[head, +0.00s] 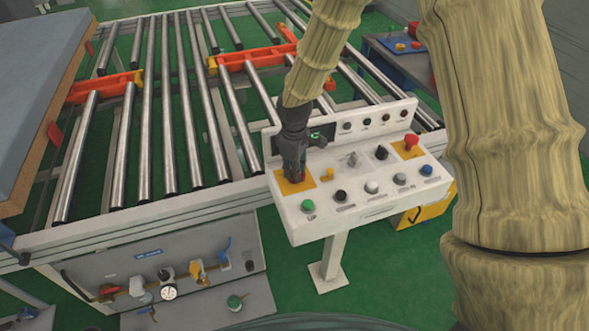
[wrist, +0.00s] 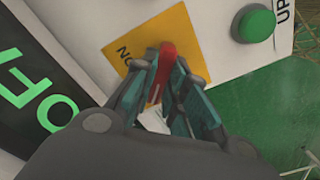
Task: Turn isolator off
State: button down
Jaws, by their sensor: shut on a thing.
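The isolator is a red handle (wrist: 167,62) on a yellow plate (wrist: 170,32) in the wrist view. The plate also shows on the left of the control panel in the head view (head: 310,183). My gripper (wrist: 170,68) is shut on the red handle, with one finger on each side of it. In the head view my gripper (head: 294,165) points down at the plate and hides most of the handle. Lettering beside the handle is partly covered. A dark display (wrist: 38,85) with green letters, seemingly "OFF", shows at the left of the wrist view.
The white control panel (head: 375,208) carries several buttons, including a green one (head: 308,205) marked "UP" and a red mushroom button (head: 411,140) at the right. A roller conveyor (head: 165,130) lies behind. A mattress (head: 35,70) is at the far left.

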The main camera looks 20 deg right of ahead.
jog(key=c, duration=1.4)
grip_release()
jog(key=shift+d, duration=0.1)
jog(key=shift+c, duration=0.2)
notch_tip(320, 180, up, 12)
